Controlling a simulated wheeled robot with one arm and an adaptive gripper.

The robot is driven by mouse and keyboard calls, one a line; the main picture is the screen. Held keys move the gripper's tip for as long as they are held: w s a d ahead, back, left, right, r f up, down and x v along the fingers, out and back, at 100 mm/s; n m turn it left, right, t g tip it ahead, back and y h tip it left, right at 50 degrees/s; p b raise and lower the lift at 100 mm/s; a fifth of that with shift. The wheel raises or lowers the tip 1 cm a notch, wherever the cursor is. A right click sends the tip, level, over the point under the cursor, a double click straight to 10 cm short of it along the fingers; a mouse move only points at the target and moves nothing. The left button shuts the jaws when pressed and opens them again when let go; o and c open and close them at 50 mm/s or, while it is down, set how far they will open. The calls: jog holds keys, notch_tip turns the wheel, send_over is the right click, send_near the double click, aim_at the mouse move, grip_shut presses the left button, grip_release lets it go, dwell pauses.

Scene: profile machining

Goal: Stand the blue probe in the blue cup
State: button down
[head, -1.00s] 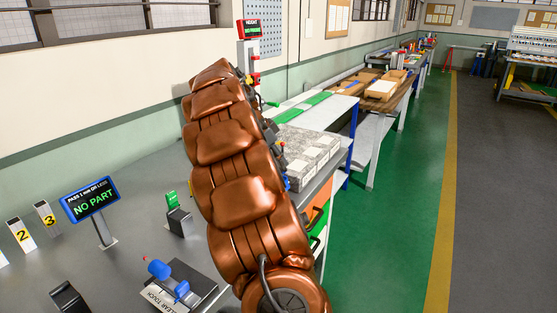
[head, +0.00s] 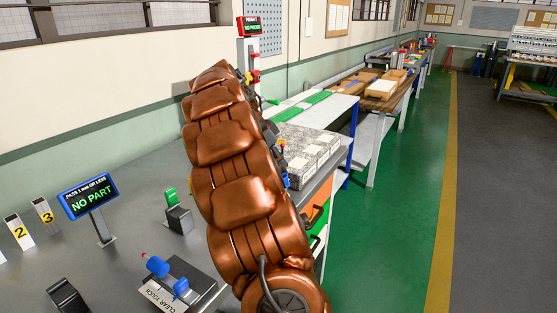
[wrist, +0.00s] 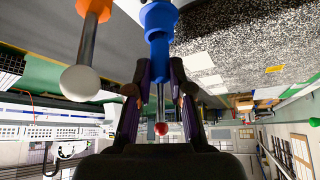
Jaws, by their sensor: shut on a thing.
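The blue probe (wrist: 158,50) shows in the wrist view, with a blue body, a thin metal stem and a red ball tip. My gripper (wrist: 160,80) is shut on it, one dark finger on each side of the blue body. A wider blue part (wrist: 157,17) at the top edge is in line with the probe; I cannot tell whether it is part of the probe or the blue cup. I cannot make out the blue cup for certain.
An orange probe-like piece with a white ball (wrist: 80,83) is close left of my gripper. A speckled granite block (head: 310,150) is right of my arm. The bench carries a "NO PART" display (head: 88,196), numbered stands (head: 45,216) and a blue clear-touch device (head: 160,268).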

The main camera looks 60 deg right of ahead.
jog(key=shift+f+b, duration=0.95)
jog(key=shift+f, duration=0.25)
jog(key=shift+b, duration=0.65)
dwell(1.5)
dwell(0.6)
jog(key=c, duration=1)
grip_release()
jog(key=shift+o, duration=0.2)
jog(key=shift+r, duration=0.1)
jog(key=v, duration=1.1)
jog(key=shift+a+r, duration=0.25)
jog(key=shift+r, duration=0.05)
jog(key=shift+w, duration=0.15)
